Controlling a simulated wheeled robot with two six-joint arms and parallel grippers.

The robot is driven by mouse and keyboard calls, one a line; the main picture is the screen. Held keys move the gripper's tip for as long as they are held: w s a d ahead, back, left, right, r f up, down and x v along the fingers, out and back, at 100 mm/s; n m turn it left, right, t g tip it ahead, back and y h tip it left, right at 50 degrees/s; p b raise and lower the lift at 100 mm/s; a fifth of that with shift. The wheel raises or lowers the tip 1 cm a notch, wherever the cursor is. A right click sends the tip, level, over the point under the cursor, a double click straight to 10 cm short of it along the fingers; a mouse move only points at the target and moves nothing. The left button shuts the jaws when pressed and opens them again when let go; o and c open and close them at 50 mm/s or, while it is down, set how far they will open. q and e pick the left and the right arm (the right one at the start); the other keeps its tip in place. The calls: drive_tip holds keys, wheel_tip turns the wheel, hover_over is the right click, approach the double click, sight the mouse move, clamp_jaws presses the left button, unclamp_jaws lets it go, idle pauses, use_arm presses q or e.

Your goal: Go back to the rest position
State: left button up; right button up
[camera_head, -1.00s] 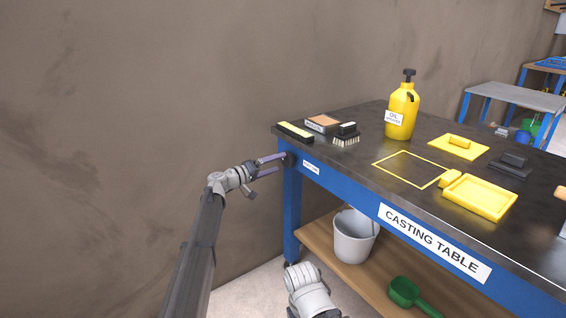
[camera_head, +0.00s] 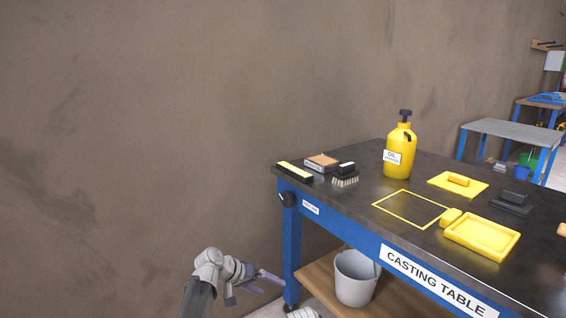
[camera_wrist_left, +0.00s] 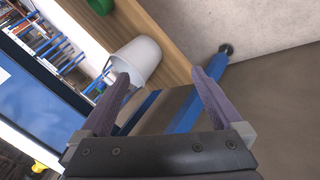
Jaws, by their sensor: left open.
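My left gripper (camera_head: 262,282) is open and empty in the head view, low at the left, beside the near left leg of the casting table (camera_head: 345,233). In the left wrist view its two fingers (camera_wrist_left: 165,85) stand apart with nothing between them. Beyond them the wrist view shows a blue table leg (camera_wrist_left: 200,105), the wooden lower shelf (camera_wrist_left: 165,35) and a grey-white bucket (camera_wrist_left: 138,58). A small grey piece of my own body shows at the bottom edge of the head view; my right gripper's fingers do not show.
The bucket (camera_head: 356,278) stands on the lower shelf. A bare wall (camera_head: 130,130) fills the left; the space before it is clear.

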use_arm(q)
drive_tip(key=s+a+f+g+y, duration=0.1)
drive_tip(key=s+a+f+y, duration=0.2)
drive_tip(key=s, duration=0.4)
drive_tip(key=s+a+f+g+y, duration=0.1)
drive_tip(key=s+a+y, duration=0.25)
drive_tip(key=s, duration=0.35)
drive_tip(key=s+a+f+g+y, duration=0.1)
drive_tip(key=s+a+f+y, duration=0.2)
drive_tip(key=s, duration=0.4)
drive_tip(key=s+d+m+g, duration=0.1)
drive_tip(key=s+d+m, duration=0.3)
drive_tip(key=d, duration=0.5)
wheel_tip(320, 180, up, 39)
drive_tip(key=s+n+p, duration=0.1)
drive_tip(key=p, duration=3.7)
drive_tip(key=shift+a+f, duration=0.15)
drive_tip(key=shift+f, duration=0.05)
drive_tip(key=shift+s, duration=0.1)
